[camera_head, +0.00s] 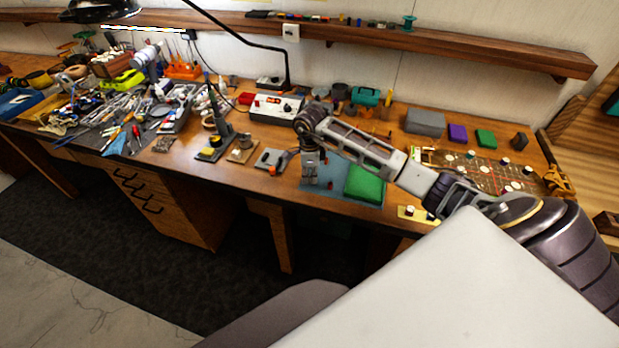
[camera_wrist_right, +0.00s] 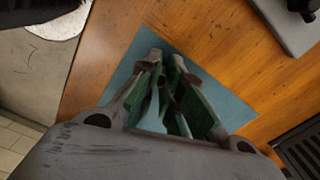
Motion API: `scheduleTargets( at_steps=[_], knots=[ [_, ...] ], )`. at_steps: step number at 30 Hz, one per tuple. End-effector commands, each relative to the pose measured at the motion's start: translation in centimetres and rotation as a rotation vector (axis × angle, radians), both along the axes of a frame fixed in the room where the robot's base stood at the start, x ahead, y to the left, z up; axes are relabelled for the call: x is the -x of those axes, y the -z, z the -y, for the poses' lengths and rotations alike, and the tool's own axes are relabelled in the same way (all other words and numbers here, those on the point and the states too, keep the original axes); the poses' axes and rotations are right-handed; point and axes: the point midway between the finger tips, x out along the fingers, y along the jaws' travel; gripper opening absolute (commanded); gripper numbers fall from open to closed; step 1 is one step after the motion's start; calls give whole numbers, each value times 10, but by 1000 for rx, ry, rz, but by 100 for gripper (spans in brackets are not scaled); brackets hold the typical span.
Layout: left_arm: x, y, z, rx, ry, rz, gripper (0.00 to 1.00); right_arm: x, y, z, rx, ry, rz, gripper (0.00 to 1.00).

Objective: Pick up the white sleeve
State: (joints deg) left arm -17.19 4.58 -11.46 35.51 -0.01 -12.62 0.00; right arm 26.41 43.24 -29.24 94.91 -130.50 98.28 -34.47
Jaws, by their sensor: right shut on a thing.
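My right gripper (camera_head: 312,181) points down over the blue mat (camera_head: 338,193) near the front edge of the workbench. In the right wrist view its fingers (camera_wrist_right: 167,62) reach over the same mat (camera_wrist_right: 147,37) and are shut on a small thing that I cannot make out. I cannot clearly identify the white sleeve in either view; the fingers hide what lies between them. Green also shows beside and between the fingers in the wrist view. My left gripper is not in view.
A grey device (camera_head: 270,159) with an orange knob sits left of the mat. A red-and-white box (camera_head: 276,107) stands behind. A patterned board (camera_head: 480,172) with white round parts is at right. Tools and parts crowd the bench's left; bare wood lies around the mat.

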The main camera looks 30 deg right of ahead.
Motion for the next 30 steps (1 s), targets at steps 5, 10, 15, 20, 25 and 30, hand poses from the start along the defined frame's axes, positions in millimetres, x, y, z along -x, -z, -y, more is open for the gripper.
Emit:
scheduleTargets(
  at_steps=[5, 10, 15, 20, 25, 30],
  knots=[
    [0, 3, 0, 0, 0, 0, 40, -1, -10, 0, 1, 1, 3, 2],
    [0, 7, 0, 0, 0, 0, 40, -1, -29, 1, 3, -1, 4, 2],
    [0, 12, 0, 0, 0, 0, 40, -1, -53, 1, 2, -1, 3, 2],
    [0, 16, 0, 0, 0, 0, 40, -1, -74, 0, 2, 0, 3, 2],
    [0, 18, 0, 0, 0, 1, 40, -1, -90, 0, 1, 0, 2, 2],
    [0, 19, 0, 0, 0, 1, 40, 0, -97, 0, 0, 0, 0, 2]
  ],
)
